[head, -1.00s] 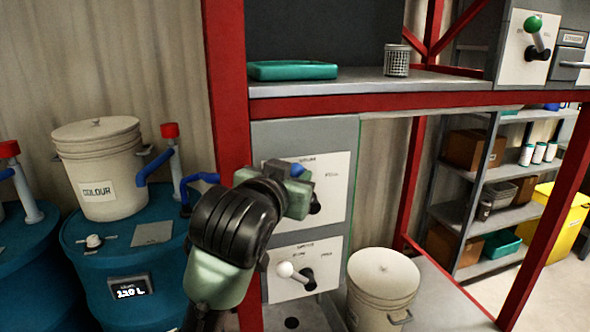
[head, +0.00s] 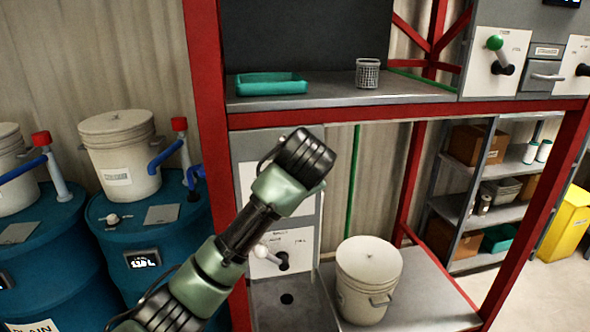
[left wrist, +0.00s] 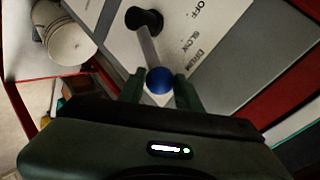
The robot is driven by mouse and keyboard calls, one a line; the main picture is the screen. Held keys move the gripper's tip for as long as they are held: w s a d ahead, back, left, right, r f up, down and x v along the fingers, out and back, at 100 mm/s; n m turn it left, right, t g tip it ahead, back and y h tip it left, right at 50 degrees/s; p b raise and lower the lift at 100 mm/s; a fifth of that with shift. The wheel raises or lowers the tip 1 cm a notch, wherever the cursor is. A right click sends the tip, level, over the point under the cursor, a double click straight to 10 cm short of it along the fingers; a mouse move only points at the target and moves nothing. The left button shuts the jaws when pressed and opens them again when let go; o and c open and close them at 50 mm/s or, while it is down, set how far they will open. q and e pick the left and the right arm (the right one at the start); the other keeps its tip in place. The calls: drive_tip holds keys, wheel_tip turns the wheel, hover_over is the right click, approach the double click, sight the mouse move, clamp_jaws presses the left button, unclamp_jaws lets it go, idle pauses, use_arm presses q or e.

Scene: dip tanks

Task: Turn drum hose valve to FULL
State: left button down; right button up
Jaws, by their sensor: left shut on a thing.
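The valve lever's blue knob (left wrist: 159,80) sits between my left gripper's fingertips (left wrist: 161,93) in the left wrist view. The gripper is shut on it. In the head view my left wrist hides this lever and most of the upper panel (head: 248,180), and my fingers are not visible. A teal drum (head: 145,285) with a lit display stands at left. My right gripper is out of view.
Below is a second lever with a white knob (head: 261,251). A lidded bucket (head: 368,280) stands on the lower shelf, right of it. A green tray (head: 270,84) and wire basket (head: 367,73) are on the bench. Red posts (head: 215,150) frame it. A green vertical line (head: 352,190) shows behind.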

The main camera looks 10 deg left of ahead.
use_arm(q)
drive_tip(key=shift+w+d+f+m+y, duration=0.15)
drive_tip(key=shift+d+f+m+y, duration=0.25)
drive_tip(key=shift+d, duration=0.15)
drive_tip(key=shift+w+d+f+m+g+y, duration=0.15)
drive_tip(key=shift+d+f+m+g+y, duration=0.3)
drive_tip(key=shift+d+m+y, duration=0.1)
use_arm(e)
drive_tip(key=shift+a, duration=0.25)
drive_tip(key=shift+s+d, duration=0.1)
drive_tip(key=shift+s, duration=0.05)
use_arm(q)
drive_tip(key=c, duration=1.4)
unclamp_jaws()
drive_tip(key=shift+o, duration=0.7)
drive_tip(key=shift+w, duration=0.2)
